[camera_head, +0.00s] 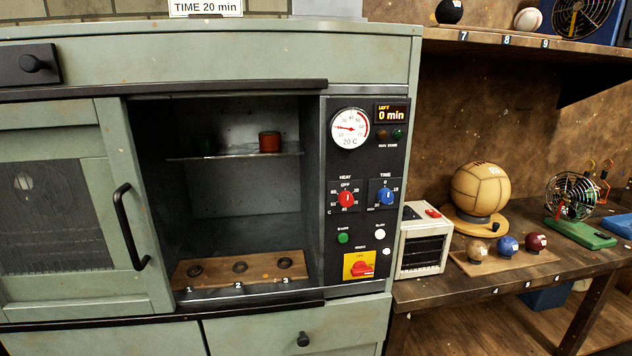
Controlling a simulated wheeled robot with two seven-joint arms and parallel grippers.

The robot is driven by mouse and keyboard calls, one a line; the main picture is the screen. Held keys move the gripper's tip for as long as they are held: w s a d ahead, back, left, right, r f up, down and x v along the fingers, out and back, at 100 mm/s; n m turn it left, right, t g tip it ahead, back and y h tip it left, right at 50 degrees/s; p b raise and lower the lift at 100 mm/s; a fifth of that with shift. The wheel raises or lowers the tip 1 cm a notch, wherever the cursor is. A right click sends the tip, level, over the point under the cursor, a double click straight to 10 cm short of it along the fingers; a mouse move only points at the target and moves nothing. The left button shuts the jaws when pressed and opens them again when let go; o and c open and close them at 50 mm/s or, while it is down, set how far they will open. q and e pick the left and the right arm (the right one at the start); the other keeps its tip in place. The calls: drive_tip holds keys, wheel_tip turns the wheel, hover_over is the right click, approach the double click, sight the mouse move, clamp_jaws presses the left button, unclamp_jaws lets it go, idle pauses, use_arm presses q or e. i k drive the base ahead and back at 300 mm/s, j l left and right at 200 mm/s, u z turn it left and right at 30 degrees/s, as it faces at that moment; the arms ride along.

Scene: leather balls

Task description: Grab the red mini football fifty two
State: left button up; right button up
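A small dark red ball (537,242) sits at the right end of a row of three on a flat wooden board (505,265) on the right-hand bench. A blue ball (508,246) is in the middle and a tan ball (477,251) at the left. Any number on the red ball is too small to read. Neither of my grippers shows in the head view.
A large tan ball (480,190) stands behind the row. A white heater box (424,240) is left, a small fan (572,196) right.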

sight(536, 241)
drive_tip(key=u, duration=0.5)
drive_tip(key=k+j+u, duration=0.1)
drive_tip(key=u, duration=0.35)
drive_tip(key=k+j+u, duration=0.1)
drive_tip(key=u, duration=0.4)
drive_tip(key=z, duration=2.65)
